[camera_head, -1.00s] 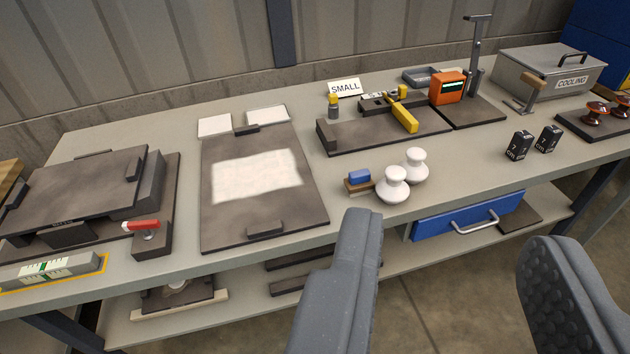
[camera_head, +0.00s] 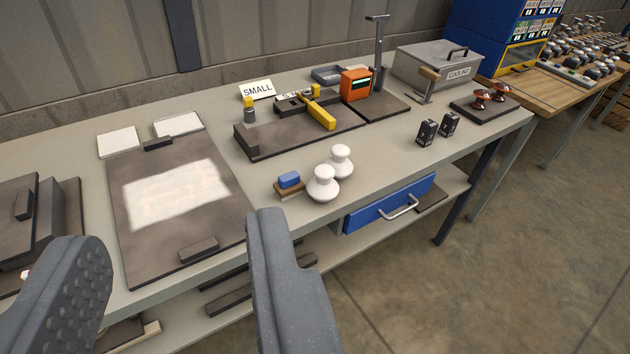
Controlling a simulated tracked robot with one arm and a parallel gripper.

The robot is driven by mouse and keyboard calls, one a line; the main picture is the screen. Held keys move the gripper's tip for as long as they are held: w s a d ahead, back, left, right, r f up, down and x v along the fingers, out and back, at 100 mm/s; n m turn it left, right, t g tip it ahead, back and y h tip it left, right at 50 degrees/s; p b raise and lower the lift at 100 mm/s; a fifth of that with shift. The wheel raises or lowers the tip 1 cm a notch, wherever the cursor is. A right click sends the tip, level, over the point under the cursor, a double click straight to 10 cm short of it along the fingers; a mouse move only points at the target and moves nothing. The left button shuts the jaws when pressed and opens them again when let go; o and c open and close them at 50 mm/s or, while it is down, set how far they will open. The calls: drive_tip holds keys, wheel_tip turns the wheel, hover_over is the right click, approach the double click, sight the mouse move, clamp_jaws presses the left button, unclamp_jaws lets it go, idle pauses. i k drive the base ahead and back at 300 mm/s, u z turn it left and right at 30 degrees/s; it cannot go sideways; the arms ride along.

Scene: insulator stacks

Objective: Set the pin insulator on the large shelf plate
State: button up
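Two white, knobbed insulators stand upright side by side near the front edge of the bench, the nearer one (camera_head: 322,187) and the farther one (camera_head: 341,163). Two red-brown insulators (camera_head: 481,98) stand on a dark plate at the right end. I cannot tell which of these is the pin insulator. My gripper (camera_head: 175,238) is open and empty, its two grey fingers wide apart in front of the bench and left of the white insulators. No plate marked large shows; the lower shelf (camera_head: 200,325) is largely hidden behind the fingers.
A dark board (camera_head: 220,215) with a pale patch lies on the bench. A blue block (camera_head: 289,180) sits beside the white insulators. A blue drawer (camera_head: 375,208) hangs below.

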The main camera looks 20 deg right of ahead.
sight(169, 175)
drive_tip(key=u, duration=0.05)
drive_tip(key=i, duration=0.95)
drive_tip(key=z, duration=0.1)
